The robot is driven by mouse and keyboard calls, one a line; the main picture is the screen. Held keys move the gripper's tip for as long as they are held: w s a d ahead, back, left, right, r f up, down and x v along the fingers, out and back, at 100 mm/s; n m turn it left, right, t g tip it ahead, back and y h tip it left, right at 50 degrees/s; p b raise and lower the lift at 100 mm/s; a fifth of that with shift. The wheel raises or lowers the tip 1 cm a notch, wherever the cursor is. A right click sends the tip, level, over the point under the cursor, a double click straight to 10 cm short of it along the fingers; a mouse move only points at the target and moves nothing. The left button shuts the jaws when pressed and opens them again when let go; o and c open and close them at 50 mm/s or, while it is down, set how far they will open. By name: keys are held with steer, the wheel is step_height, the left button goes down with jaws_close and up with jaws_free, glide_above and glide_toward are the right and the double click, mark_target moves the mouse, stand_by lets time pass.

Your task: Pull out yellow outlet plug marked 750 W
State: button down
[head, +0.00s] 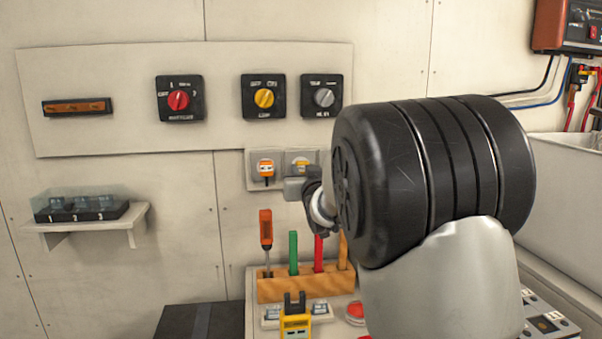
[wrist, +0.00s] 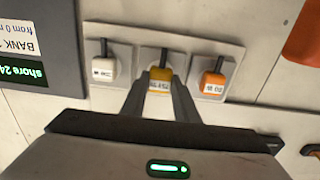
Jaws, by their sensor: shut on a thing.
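The yellow plug (wrist: 162,74) sits in the middle outlet of a row of three in the wrist view. Its label is partly readable, starting with 75. My gripper (wrist: 160,90) is shut on it, one finger on each side. In the head view the yellow plug (head: 301,163) shows just above my gripper, whose fingers are mostly hidden. An orange plug (wrist: 212,82) is on its right in the wrist view and a white plug (wrist: 103,70) on its left. The orange plug also shows in the head view (head: 266,169); the white one is hidden there by my arm.
A panel above the outlets carries a red switch (head: 178,100), a yellow switch (head: 264,97) and a grey switch (head: 323,97). Below stands a wooden rack (head: 290,288) with upright tools, and a yellow device (head: 295,324). A dark display box (wrist: 38,45) is beside the outlets.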

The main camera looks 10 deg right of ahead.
mark_target(303, 169)
steer(key=shift+s+b, duration=1)
steer(key=shift+s, duration=1.15)
